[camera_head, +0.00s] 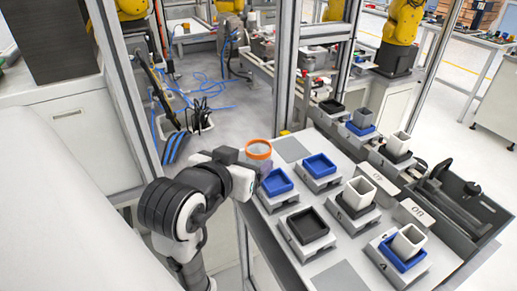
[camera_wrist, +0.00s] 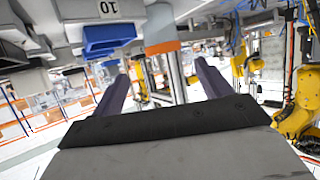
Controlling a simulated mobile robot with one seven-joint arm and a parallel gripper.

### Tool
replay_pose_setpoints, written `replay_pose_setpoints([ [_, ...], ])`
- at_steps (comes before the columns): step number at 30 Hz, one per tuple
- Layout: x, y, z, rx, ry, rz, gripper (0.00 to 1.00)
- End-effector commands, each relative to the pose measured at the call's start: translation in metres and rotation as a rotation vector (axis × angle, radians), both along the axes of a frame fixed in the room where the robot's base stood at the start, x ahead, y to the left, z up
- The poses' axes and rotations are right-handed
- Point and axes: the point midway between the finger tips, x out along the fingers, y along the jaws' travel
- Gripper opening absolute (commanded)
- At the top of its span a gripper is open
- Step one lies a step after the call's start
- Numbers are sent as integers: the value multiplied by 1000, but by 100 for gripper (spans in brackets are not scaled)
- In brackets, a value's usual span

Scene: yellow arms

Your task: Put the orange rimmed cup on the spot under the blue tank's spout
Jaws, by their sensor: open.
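I cannot tell whether the fingers reach around the cup. No spout is clearly visible.
The bench (camera_head: 262,229) also holds a black square container (camera_head: 307,225) and several white cups in blue or black holders. A metal frame post (camera_head: 122,85) stands left of my arm.

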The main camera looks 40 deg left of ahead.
Motion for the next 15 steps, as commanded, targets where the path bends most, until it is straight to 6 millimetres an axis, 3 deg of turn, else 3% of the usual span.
replay_pose_setpoints([
  [9,9,0,0,-2,5,5,77],
  [15,44,11,-20,1,6,2,77],
])
